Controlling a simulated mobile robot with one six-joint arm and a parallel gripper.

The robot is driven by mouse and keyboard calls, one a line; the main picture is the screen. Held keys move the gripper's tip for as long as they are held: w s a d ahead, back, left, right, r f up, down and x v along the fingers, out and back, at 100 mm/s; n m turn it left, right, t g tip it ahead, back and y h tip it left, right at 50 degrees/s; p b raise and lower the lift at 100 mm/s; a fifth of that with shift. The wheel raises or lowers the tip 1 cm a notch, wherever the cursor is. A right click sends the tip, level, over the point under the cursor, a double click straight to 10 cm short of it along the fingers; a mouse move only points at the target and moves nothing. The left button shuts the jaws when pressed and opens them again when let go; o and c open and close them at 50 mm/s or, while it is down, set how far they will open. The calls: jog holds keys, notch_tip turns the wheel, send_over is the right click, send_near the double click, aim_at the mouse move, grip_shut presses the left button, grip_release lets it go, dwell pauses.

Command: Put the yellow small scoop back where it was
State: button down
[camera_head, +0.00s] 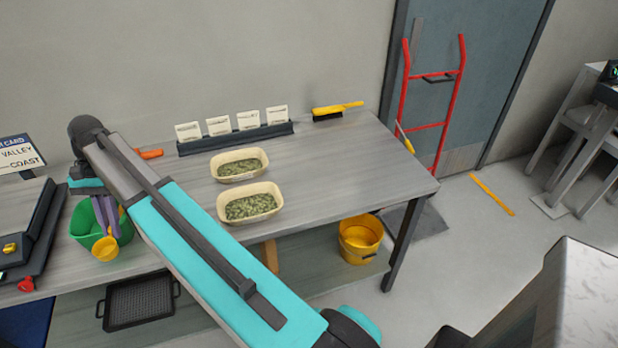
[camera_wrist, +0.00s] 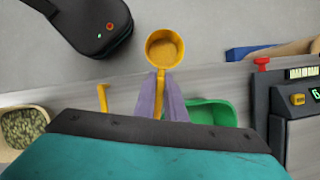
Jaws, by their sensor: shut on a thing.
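The yellow small scoop (camera_head: 105,248) has a round cup. It also shows in the wrist view (camera_wrist: 165,48), cup open toward the camera. My gripper (camera_head: 110,222), with purple fingers, is shut on the scoop's handle; it also shows in the wrist view (camera_wrist: 163,97). The green container (camera_head: 84,226) is at the left part of the table, just behind the scoop in the head view. In the wrist view the green container (camera_wrist: 212,112) lies right of the fingers. The scoop's height above the table is hard to tell.
Two cream tubs (camera_head: 240,165) (camera_head: 250,203) of green pieces stand mid-table. A dark scale (camera_head: 32,240) is at the left. A card rack (camera_head: 237,140) and yellow-handled brush (camera_head: 338,110) line the back. A yellow bucket (camera_head: 361,240) and black tray (camera_head: 138,300) are below. The table's right end is clear.

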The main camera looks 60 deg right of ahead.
jog(key=shift+d, duration=0.1)
jog(key=s+d+f+m+t+y, duration=0.15)
jog(key=s+d+m, duration=0.35)
jog(key=d, duration=1)
jog(key=s+d+f+m+t+h, duration=0.15)
jog(key=s+d, duration=0.55)
jog(key=d, duration=0.9)
jog(key=s+d+f+m, duration=0.1)
jog(key=s+d+m, duration=0.1)
jog(key=s+d, duration=0.4)
jog(key=s+d+f+m+t, duration=0.1)
jog(key=s+d+m, duration=0.2)
jog(key=s+d, duration=0.3)
jog(key=s+d+f+m+t, duration=0.1)
jog(key=s+d+m, duration=0.2)
jog(key=s, duration=1.1)
jog(key=shift+s+d+m, duration=0.15)
jog(key=shift+d, duration=0.8)
jog(key=shift+s+d+m, duration=0.1)
jog(key=shift+d, duration=0.8)
